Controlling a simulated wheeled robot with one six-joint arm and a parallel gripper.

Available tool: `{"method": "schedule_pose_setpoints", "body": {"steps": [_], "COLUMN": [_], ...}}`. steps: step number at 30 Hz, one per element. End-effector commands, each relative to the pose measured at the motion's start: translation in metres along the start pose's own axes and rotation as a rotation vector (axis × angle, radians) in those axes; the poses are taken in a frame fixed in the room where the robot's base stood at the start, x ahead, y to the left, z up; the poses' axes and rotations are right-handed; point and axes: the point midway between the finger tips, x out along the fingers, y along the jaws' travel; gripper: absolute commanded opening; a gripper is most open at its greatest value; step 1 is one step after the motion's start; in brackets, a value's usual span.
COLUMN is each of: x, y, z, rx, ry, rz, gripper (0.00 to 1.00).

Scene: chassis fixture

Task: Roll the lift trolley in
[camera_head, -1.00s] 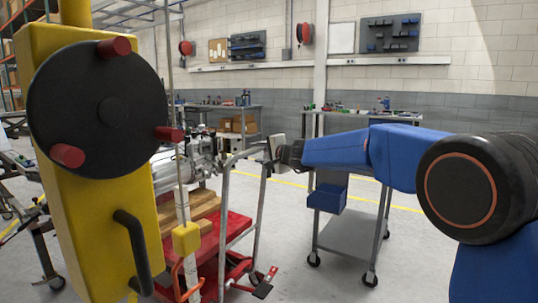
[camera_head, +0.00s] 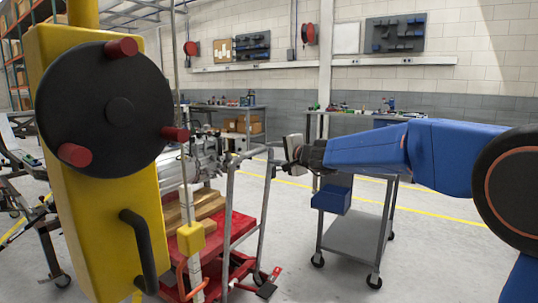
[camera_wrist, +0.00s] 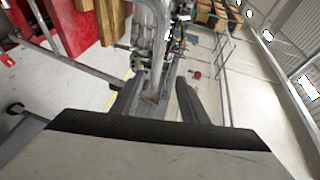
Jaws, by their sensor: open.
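The lift trolley has a red deck (camera_head: 237,228) and a grey tube push handle (camera_head: 232,188). Wooden blocks (camera_head: 205,207) lie on the deck, with a silver metal unit (camera_head: 185,170) above them. The yellow post in front hides part of the trolley. My gripper (camera_head: 277,162) is open at the right end of the handle's top bar. In the wrist view the two dark fingers (camera_wrist: 155,102) stand apart, and a grey tube (camera_wrist: 157,45) shows at and beyond the gap. I cannot tell whether it lies between them. The red deck (camera_wrist: 75,25) also shows there at upper left.
A yellow post (camera_head: 70,190) with a black wheel (camera_head: 105,110) and handle stands close at left. A grey cart (camera_head: 355,245) with a blue bin (camera_head: 332,200) stands right of the trolley. Workbenches (camera_head: 345,122) line the back wall. Floor is clear at lower right.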

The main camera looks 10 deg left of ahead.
Motion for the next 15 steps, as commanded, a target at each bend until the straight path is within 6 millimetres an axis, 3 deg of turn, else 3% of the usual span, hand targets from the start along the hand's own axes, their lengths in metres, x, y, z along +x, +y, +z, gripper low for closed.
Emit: {"method": "schedule_pose_setpoints", "body": {"steps": [11, 15], "x": [0.036, 0.057], "y": [0.006, 0.006], "z": [-0.007, -0.007], "rx": [0.000, 0.000], "ry": [0.002, 0.001], "rz": [0.004, 0.005], "gripper": [0.40, 0.40]}}
